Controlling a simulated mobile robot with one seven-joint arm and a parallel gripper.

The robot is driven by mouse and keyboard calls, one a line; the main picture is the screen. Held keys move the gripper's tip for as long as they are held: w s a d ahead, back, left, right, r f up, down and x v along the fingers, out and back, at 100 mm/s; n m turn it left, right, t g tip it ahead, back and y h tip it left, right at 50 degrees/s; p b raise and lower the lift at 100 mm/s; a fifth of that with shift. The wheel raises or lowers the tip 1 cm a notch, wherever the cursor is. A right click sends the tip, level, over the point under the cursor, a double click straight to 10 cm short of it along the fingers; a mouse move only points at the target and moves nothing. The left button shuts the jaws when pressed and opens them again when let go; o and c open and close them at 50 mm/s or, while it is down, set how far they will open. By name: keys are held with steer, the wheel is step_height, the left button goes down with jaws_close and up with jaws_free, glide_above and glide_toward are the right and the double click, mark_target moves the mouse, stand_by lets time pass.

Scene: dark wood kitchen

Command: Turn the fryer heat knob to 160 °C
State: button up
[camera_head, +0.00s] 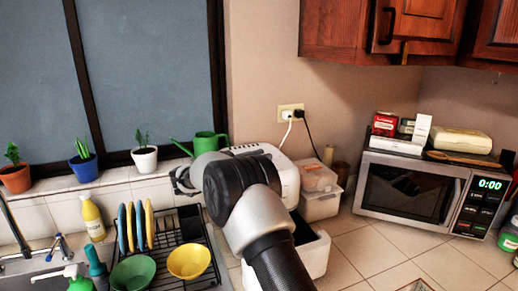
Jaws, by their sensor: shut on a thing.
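The fryer (290,182) is a white appliance on the counter against the wall, mostly behind my arm. Its front and the heat knob are hidden, so the knob's setting cannot be read. My gripper (183,180) shows only in part as a dark curved shape beyond my wrist, left of the visible fryer body. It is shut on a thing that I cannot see. I cannot tell from this view how the fingers sit against the knob.
A black dish rack (200,283) with plates and bowls is at the left. A microwave (413,190) stands at the right. Bare tiled counter (365,262) lies before it.

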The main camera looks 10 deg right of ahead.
steer(key=shift+m+g+h+p, duration=0.65)
steer(key=shift+m+g, duration=0.45)
steer(key=shift+g, duration=0.4)
steer(key=shift+r+m+g, duration=0.1)
steer(key=shift+m+g, duration=0.2)
steer(key=shift+g, duration=0.3)
steer(key=o, duration=1.1)
steer(key=shift+d, duration=0.1)
steer(key=shift+c, duration=0.2)
steer(key=v, duration=0.6)
steer(key=shift+a, duration=0.3)
steer(key=shift+s+a, duration=0.15)
steer(key=shift+a, duration=0.35)
steer(key=shift+c, duration=0.7)
